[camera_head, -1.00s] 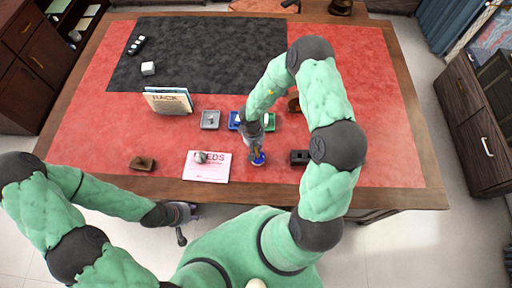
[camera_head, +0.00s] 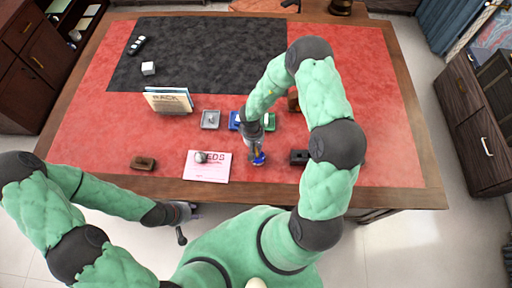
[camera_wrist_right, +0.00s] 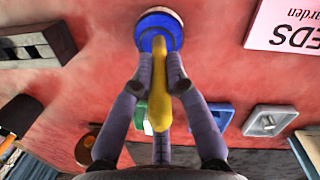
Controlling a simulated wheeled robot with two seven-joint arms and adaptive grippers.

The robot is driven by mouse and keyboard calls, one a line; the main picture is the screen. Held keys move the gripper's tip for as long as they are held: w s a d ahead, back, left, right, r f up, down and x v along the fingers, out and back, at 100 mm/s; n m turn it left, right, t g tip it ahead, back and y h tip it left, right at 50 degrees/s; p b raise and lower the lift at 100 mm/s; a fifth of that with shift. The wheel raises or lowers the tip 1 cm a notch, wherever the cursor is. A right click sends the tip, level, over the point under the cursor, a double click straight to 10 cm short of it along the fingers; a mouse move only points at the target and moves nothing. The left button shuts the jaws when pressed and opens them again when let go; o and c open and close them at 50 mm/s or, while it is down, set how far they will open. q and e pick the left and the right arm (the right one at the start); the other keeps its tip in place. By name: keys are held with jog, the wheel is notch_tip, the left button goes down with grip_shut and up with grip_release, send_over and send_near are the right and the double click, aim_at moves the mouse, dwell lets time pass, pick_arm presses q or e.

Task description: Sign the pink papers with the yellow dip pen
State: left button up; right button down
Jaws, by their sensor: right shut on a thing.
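A corner of the papers shows in the right wrist view (camera_wrist_right: 283,32). My right gripper (camera_wrist_right: 160,75) is shut on the yellow dip pen (camera_wrist_right: 160,92). The pen's far end is over the round blue inkwell (camera_wrist_right: 158,22); I cannot tell whether it dips in. In the head view the right gripper (camera_head: 257,148) hides most of the pen and stands right of the papers. My left gripper (camera_head: 183,222) is open and empty, off the desk's front edge.
A grey square dish (camera_head: 210,119) and blue and green items (camera_head: 269,121) lie behind the papers. A dark block (camera_head: 299,157) stands right of the inkwell. A brown block (camera_head: 143,163) lies left of the papers. A book stand (camera_head: 168,101) is further back.

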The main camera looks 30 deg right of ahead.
jog(key=shift+s, duration=0.1)
dwell(0.3)
notch_tip(320, 180, up, 7)
jog(key=p, duration=1)
jog(key=shift+p, duration=0.3)
dwell(0.9)
